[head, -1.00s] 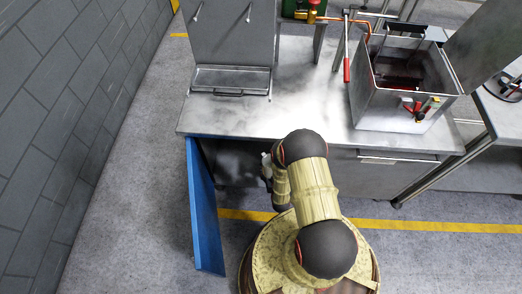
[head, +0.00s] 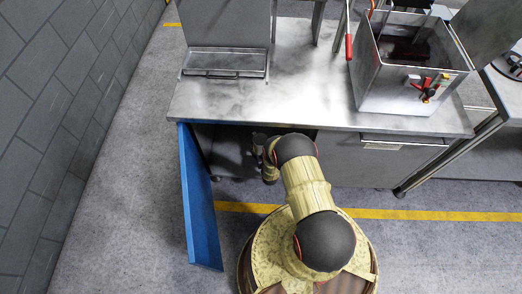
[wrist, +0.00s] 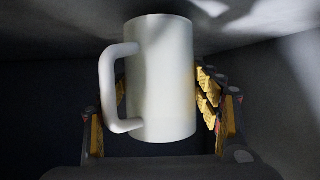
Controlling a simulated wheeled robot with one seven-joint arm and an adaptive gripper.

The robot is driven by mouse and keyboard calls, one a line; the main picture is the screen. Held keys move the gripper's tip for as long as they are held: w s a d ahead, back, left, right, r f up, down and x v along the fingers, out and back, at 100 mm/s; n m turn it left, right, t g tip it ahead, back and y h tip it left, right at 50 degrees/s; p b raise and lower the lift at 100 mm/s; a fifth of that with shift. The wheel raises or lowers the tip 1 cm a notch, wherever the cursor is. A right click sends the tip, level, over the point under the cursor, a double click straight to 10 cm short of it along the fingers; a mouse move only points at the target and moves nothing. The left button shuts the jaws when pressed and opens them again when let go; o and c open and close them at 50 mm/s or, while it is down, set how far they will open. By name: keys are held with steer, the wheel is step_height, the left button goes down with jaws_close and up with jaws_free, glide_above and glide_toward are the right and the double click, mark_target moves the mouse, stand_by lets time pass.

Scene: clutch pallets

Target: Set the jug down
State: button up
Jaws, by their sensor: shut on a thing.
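The jug (wrist: 165,80) is white, with a smooth round body and a handle on its left. It stands upright in the wrist view. My gripper (wrist: 162,88) is shut on the jug, with yellow-padded fingers on either side of its body. In the head view my arm reaches into the open cabinet under the steel counter. The jug does not show there, hidden by the counter and arm. I cannot tell whether the jug's base touches a surface.
A blue cabinet door (head: 200,200) stands open left of my arm. The steel counter (head: 300,85) overhangs the opening. A metal fryer-like box (head: 395,95) and a shallow tray (head: 222,74) sit on top. Floor is clear at left.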

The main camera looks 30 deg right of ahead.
step_height(320, 180, down, 2)
steer(key=shift+s, duration=0.1)
steer(key=shift+f, duration=0.2)
steer(key=o, duration=1.8)
steer(key=shift+c, duration=0.2)
steer(key=shift+r, duration=0.1)
steer(key=shift+s+r, duration=0.1)
steer(key=shift+s, duration=0.05)
steer(key=p+v, duration=0.4)
steer(key=v, duration=0.7)
steer(key=shift+s+a, duration=0.25)
steer(key=shift+s, duration=0.1)
